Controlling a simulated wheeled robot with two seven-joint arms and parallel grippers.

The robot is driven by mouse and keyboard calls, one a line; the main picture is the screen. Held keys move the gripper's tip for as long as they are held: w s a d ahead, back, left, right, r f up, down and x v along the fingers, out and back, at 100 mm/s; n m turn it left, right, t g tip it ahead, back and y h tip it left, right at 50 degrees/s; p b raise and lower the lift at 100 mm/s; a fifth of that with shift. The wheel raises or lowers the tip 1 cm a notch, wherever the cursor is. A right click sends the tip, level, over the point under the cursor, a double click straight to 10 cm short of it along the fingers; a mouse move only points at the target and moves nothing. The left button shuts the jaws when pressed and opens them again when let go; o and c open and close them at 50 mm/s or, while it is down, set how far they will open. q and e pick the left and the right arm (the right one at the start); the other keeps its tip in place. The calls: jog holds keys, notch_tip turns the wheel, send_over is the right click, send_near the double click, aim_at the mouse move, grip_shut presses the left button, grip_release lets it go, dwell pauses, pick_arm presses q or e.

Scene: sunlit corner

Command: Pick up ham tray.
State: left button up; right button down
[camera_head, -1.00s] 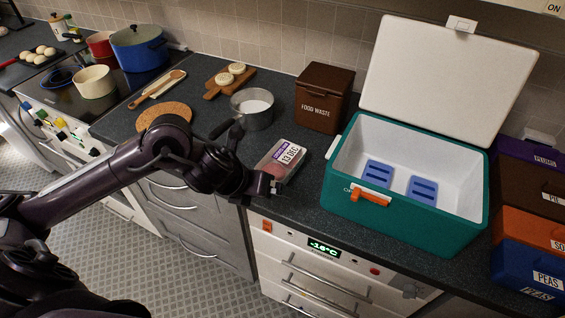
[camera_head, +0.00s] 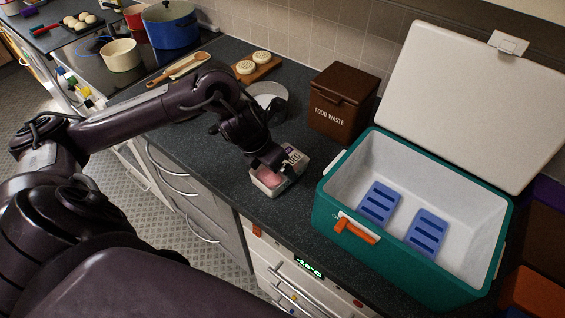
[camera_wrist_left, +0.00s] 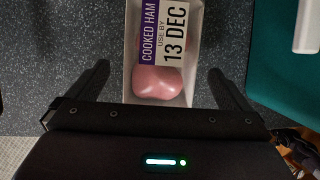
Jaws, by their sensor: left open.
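The ham tray (camera_head: 270,180) is a small pale tray with pink meat and a label on top. It sits on the dark counter left of the teal cool box. In the left wrist view the ham tray (camera_wrist_left: 158,85) shows a purple and white label reading "COOKED HAM" and "13 DEC". My left gripper (camera_head: 277,168) is over the tray, partly hiding it in the head view. In the left wrist view its two fingers (camera_wrist_left: 160,88) are apart, one on each side of the tray, with gaps between. My right gripper is not in view.
The open teal cool box (camera_head: 331,215) holds two blue ice packs (camera_head: 378,203). A brown food waste bin (camera_head: 340,100) and a metal tin (camera_head: 283,91) stand behind the tray. The counter's front edge is close to the tray.

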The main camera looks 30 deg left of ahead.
pick_arm(q)
jog(key=x, duration=0.2)
jog(key=p+x, duration=0.1)
jog(key=shift+w+d+f, duration=0.15)
jog(key=shift+w+f, duration=0.1)
jog(key=shift+w, duration=0.15)
jog(key=shift+w+f, duration=0.2)
jog(key=shift+f, duration=0.25)
jog(key=c, duration=1.2)
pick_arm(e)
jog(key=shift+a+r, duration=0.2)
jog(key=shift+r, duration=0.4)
